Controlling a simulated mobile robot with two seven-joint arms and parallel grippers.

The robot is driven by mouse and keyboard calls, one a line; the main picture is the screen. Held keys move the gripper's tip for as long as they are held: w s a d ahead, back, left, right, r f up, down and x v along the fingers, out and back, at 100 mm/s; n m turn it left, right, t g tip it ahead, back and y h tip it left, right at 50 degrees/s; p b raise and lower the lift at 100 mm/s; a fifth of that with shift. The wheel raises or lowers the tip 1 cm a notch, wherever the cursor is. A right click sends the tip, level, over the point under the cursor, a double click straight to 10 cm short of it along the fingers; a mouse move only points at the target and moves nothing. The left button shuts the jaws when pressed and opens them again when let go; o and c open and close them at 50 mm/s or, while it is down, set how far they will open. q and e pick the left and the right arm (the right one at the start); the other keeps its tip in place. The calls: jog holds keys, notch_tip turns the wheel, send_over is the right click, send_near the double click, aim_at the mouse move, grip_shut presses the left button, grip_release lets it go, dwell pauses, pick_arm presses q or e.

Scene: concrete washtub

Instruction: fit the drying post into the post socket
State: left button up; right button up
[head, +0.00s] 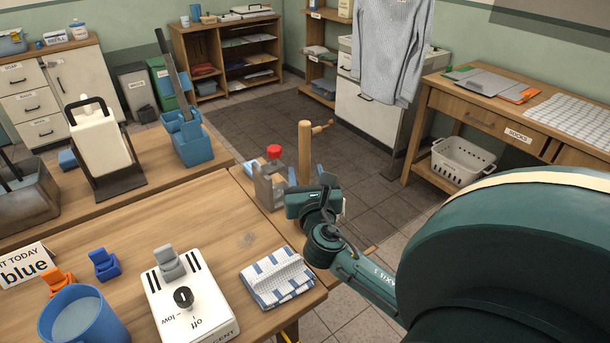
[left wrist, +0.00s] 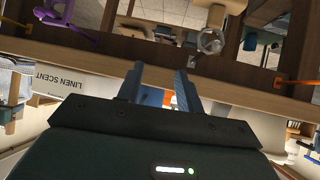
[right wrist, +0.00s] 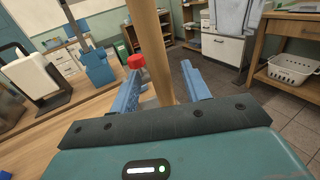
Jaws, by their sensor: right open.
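The drying post (head: 304,150) is an upright wooden post with a short side peg near its top, at the far right corner of the near table. My right gripper (right wrist: 160,80) is open, with the post (right wrist: 150,45) between its two blue fingers; I cannot tell if they touch it. A grey bracket with a red knob (head: 268,183) stands just left of the post and may be the post socket. The post's foot is hidden behind my right gripper in the head view. My left gripper (left wrist: 162,85) is open and empty in the left wrist view, and out of the head view.
A folded striped cloth (head: 276,278), a white dial box (head: 190,308) and a blue mug (head: 82,318) occupy the near table. A white jug (head: 98,145) and a blue holder (head: 190,140) stand farther back. The table between cloth and bracket is clear.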

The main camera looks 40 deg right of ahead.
jog(key=x, duration=0.2)
jog(key=shift+w+d, duration=0.15)
jog(key=shift+w, duration=0.1)
jog(key=shift+c, duration=0.6)
grip_shut()
